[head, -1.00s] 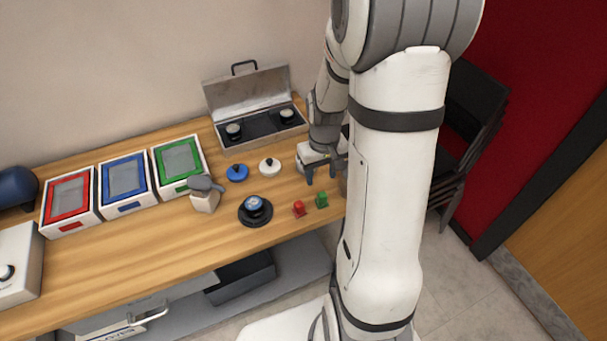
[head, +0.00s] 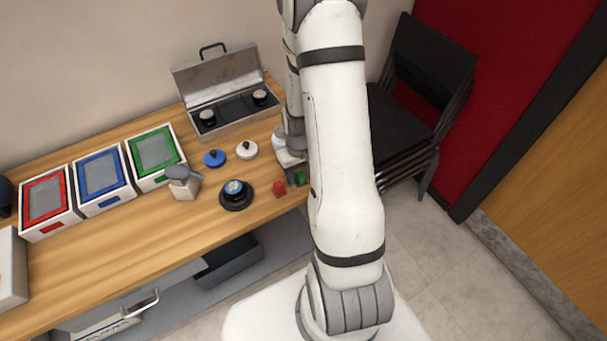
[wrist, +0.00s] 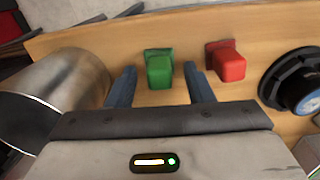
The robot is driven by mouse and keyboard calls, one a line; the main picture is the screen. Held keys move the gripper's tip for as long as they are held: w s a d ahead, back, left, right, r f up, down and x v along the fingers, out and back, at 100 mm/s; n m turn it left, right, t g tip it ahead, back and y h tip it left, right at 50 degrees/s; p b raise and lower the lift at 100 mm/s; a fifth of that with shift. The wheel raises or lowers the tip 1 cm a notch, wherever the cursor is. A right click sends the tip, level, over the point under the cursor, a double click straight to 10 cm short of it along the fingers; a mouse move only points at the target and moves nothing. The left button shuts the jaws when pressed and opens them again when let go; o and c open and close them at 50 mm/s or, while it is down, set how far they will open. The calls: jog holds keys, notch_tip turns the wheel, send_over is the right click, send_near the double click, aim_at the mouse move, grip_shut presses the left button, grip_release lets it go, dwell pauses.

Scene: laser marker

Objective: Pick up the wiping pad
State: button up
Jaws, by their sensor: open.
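No thing in view is plainly marked as the wiping pad. Two knobbed discs, one white (head: 246,150) and one blue (head: 215,158), lie on the table in the head view; I cannot tell whether either is the pad. My gripper (wrist: 161,82) is open and empty. In the wrist view its two blue-grey fingers stand on either side of a green block (wrist: 160,70), which shows between them, apart from both. A red block (wrist: 227,62) stands to the right. In the head view the arm partly hides my gripper (head: 290,160) beside the green block (head: 300,178).
A black round base (head: 237,200), a grey-topped white block (head: 186,188), framed red, blue and green trays, and an open metal case (head: 225,92) stand on the table. Stacked chairs (head: 425,95) are at right.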

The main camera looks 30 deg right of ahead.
aim_at(300, 173)
jog(key=shift+f, duration=0.2)
jog(key=shift+c, duration=0.2)
grip_shut()
dwell(0.4)
notch_tip(300, 173, up, 10)
jog(key=shift+r+b, duration=0.1)
jog(key=shift+b, duration=0.7)
jog(key=c, duration=0.6)
grip_release()
jog(key=shift+c, duration=1.4)
jog(key=shift+f, duration=0.2)
jog(key=shift+c, duration=0.3)
